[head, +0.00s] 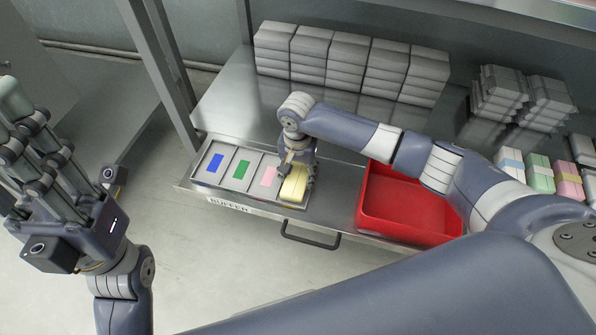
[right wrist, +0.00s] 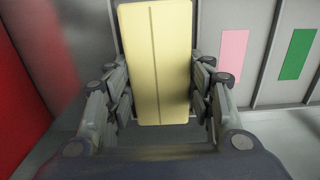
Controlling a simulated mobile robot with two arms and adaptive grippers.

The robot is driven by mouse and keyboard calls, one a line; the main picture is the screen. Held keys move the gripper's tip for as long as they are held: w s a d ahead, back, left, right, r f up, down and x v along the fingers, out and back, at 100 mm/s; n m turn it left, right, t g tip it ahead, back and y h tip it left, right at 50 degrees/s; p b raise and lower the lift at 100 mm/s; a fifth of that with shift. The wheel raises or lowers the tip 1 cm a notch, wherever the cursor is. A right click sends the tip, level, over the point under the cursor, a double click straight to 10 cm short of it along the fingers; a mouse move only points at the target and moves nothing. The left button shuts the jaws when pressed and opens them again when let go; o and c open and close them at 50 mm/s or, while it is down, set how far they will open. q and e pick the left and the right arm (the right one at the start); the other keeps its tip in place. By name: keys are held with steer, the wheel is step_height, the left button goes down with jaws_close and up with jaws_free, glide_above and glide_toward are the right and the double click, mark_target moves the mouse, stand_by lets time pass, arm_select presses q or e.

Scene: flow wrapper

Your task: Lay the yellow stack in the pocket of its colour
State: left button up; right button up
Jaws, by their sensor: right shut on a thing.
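The yellow stack (head: 293,184) is at the right end of the buffer tray (head: 226,187), over the pocket to the right of the pink one. My right gripper (head: 298,172) is shut on it from above. In the right wrist view the yellow stack (right wrist: 156,62) sits between the two fingers of my right gripper (right wrist: 158,112). The stack hides that pocket's floor, so I cannot tell whether it touches the floor. My left gripper (head: 40,170) is raised at the far left, away from the tray; its fingertips are not clear enough to judge.
The other pockets show blue (head: 215,163), green (head: 241,169) and pink (head: 268,176) marks and look empty. A red bin (head: 405,203) stands to the right. Grey stacks (head: 348,62) line the back; banded stacks (head: 539,172) lie at far right. A drawer handle (head: 310,235) sticks out in front.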

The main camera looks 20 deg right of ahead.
steer(key=shift+f, duration=0.1)
stand_by(0.6)
steer(key=o, duration=0.9)
step_height(320, 180, up, 12)
steer(key=shift+a, duration=0.15)
